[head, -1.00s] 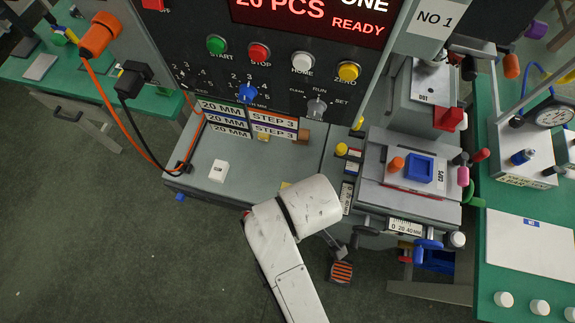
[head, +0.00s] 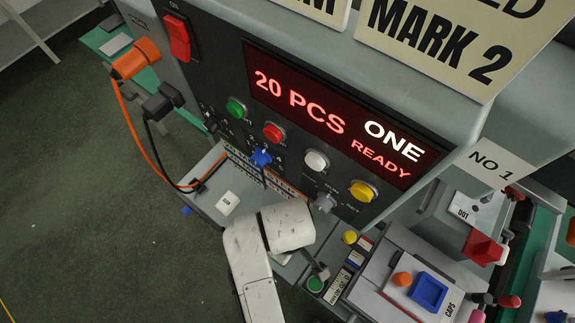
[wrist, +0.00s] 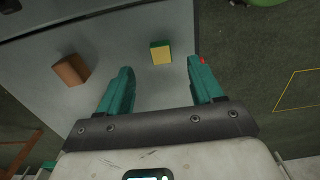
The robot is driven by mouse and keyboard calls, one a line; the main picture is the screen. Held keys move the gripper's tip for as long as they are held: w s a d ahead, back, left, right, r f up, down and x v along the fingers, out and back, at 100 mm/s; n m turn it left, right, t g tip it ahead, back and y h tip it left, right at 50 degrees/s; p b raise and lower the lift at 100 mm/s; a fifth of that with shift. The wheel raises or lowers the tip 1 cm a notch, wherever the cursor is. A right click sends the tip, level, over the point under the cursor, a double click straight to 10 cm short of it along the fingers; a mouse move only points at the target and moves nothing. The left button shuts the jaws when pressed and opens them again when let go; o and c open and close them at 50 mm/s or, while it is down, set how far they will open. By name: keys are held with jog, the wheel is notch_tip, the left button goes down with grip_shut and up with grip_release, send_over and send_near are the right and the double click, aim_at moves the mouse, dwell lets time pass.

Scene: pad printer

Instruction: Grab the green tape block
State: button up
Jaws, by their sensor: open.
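A small yellow block with a green strip along its top edge (wrist: 161,53) lies on the grey surface in the wrist view. It is the only block there that shows green. My gripper (wrist: 160,68) is open, its two teal fingers apart. The block shows between the fingertips and a little beyond them, with a gap on each side and nothing gripped. In the head view, my white arm hides the block and most of the gripper.
A brown block (wrist: 71,70) lies left of the fingers on the grey surface (wrist: 110,40). The surface's edge is close to the right finger. The control panel (head: 290,130) rises above the arm. A white switch block (head: 228,202) and an orange cable (head: 135,125) are at left.

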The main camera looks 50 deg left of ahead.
notch_tip(320, 180, down, 8)
jog(key=shift+f, duration=0.1)
dwell(0.4)
jog(key=shift+c, duration=0.4)
jog(key=c, duration=1)
